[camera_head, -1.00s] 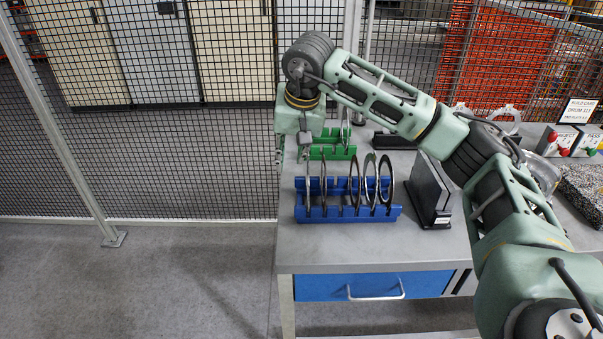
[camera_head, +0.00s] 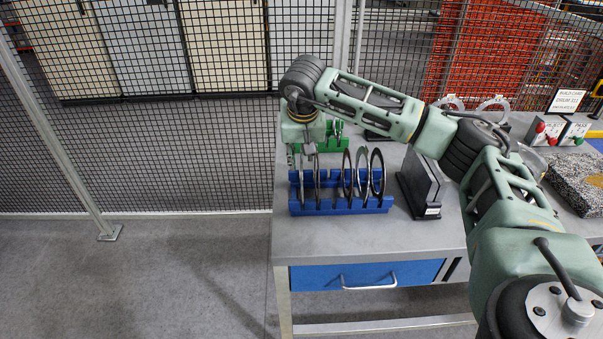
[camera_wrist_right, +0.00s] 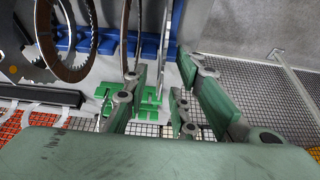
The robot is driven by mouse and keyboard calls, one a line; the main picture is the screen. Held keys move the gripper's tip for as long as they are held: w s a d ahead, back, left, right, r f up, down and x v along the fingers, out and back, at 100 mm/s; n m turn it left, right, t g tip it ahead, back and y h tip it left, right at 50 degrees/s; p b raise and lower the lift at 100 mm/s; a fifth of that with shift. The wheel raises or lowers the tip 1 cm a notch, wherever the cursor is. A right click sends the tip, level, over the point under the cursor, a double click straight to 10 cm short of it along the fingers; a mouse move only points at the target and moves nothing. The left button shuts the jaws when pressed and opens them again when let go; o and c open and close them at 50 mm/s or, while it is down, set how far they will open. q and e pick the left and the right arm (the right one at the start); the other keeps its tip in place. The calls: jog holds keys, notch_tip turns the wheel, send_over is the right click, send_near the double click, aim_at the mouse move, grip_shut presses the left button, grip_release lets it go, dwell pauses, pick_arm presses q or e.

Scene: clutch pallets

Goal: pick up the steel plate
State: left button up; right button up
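Several thin ring plates stand upright in a blue rack (camera_head: 340,208) on the grey bench. The leftmost plate, a grey steel plate (camera_head: 302,186), shows nearly edge-on; it also shows as a thin grey edge in the right wrist view (camera_wrist_right: 164,38). My right gripper (camera_head: 303,157) is open above the left end of the rack. In the wrist view its fingers (camera_wrist_right: 163,72) are spread around the line of that plate; I cannot tell if they touch it. A brown-rimmed plate (camera_wrist_right: 126,35) stands just left of the fingers. My left gripper is not in view.
A green rack (camera_head: 335,140) stands behind the blue one. A dark upright block (camera_head: 421,187) stands to the right. A speckled slab (camera_head: 578,184) and red and green button boxes (camera_head: 562,130) are further right. Mesh fencing (camera_head: 150,150) runs behind and left.

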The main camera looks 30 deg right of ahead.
jog(key=shift+c, duration=0.5)
grip_shut()
jog(key=shift+r, duration=0.1)
